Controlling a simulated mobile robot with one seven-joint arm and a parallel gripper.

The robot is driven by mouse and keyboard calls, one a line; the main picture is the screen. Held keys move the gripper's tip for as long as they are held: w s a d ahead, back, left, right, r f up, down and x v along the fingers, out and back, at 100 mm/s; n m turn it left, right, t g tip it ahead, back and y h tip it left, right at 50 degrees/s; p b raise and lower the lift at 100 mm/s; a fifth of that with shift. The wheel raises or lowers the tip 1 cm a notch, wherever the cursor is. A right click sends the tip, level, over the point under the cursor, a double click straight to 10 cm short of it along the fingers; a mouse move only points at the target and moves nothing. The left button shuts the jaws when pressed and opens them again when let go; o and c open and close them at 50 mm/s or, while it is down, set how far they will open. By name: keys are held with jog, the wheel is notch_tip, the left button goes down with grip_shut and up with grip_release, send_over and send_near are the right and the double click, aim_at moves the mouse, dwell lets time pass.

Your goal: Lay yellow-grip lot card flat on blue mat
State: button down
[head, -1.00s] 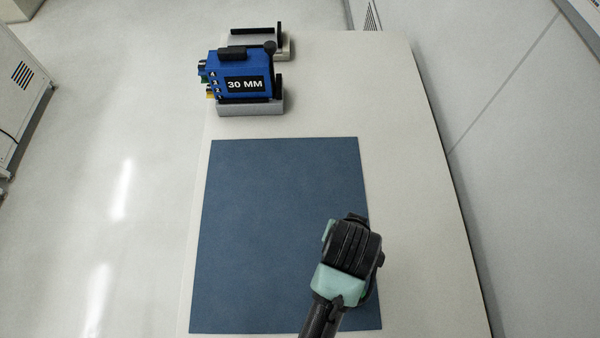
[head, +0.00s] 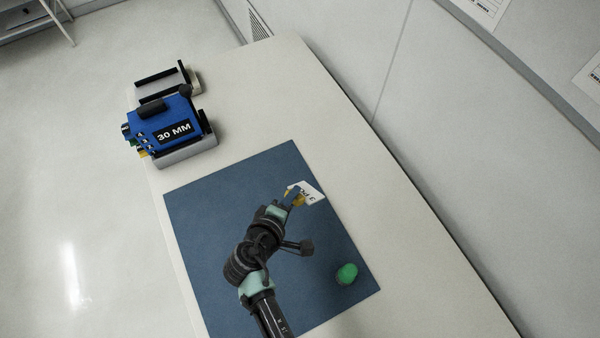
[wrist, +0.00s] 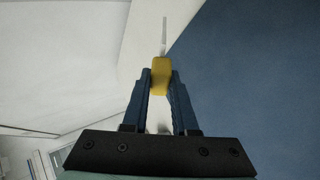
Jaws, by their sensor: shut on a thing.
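The lot card (head: 310,193) is a white card with dark print and a yellow grip (head: 298,200). My gripper (head: 293,197) is shut on the yellow grip. In the wrist view the yellow grip (wrist: 160,77) sits between the two blue fingers, and the card (wrist: 165,38) shows as a thin pale edge beyond it. The blue mat (head: 225,210) lies on the pale table under my arm. In the head view the card overlaps the mat's upper right part and edge; its exact height above it I cannot tell.
A blue device marked 30 MM (head: 165,125) sits in a grey holder at the table's far left, with a similar black-railed holder (head: 190,78) behind it. A green rounded object (head: 346,274) shows over the mat's right part. The table's right side (head: 400,240) is clear.

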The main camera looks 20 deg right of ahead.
jog(key=shift+w+r+n+t, duration=0.2)
jog(key=shift+w+n+t, duration=0.2)
jog(key=shift+n+t, duration=0.3)
jog(key=shift+w+a+f+n, duration=0.1)
jog(key=shift+a+f+n, duration=0.05)
jog(key=shift+n, duration=0.15)
notch_tip(320, 180, down, 10)
jog(key=b, duration=0.9)
jog(key=c, duration=0.9)
grip_release()
jog(key=shift+o, duration=0.2)
jog(key=p+v, duration=0.4)
jog(key=v, duration=0.3)
jog(key=shift+r, duration=0.2)
jog(key=shift+s+a+r, duration=0.1)
jog(key=shift+s+a, duration=0.2)
jog(key=shift+s, duration=0.1)
